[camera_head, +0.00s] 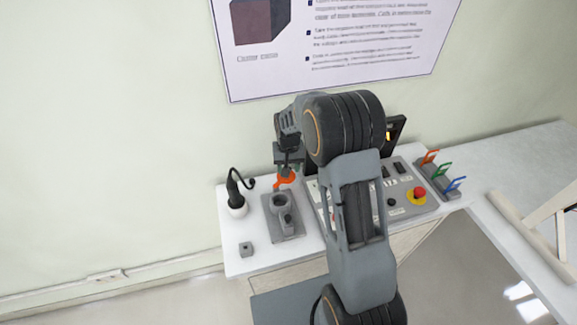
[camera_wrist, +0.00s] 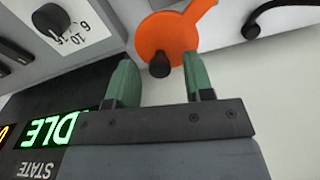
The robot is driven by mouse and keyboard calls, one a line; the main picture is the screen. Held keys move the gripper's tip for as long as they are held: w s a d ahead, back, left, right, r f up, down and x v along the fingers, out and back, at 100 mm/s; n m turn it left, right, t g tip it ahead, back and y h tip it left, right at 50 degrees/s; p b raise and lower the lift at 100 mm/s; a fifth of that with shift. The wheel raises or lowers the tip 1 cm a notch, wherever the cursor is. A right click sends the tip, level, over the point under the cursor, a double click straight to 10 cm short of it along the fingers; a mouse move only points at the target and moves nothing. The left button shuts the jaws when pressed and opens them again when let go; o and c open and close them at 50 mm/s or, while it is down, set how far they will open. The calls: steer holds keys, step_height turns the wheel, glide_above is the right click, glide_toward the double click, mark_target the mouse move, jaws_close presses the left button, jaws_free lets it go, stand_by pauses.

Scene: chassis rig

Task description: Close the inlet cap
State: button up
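The orange inlet cap (camera_head: 285,181) shows just below my gripper in the head view, above the back of a grey inlet fixture (camera_head: 281,221). The fixture has a round hollow post on a flat base. In the wrist view the cap (camera_wrist: 176,32) is a round orange disc with an arm running to the upper right and a black knob (camera_wrist: 160,65) on its face. My gripper (camera_wrist: 162,72) is open, its two green fingers on either side of the knob with gaps showing. In the head view my gripper (camera_head: 288,164) is partly hidden by its own wrist. Finger contact with the cap cannot be told.
A black plug with a cable (camera_head: 236,192) stands in a white holder left of the fixture. A small grey block (camera_head: 246,249) lies in front. A control panel with a red stop button (camera_head: 418,194) and coloured levers (camera_head: 441,172) are to the right. A wall stands close behind.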

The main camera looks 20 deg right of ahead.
jaws_close()
steer(key=shift+d, duration=0.1)
stand_by(0.4)
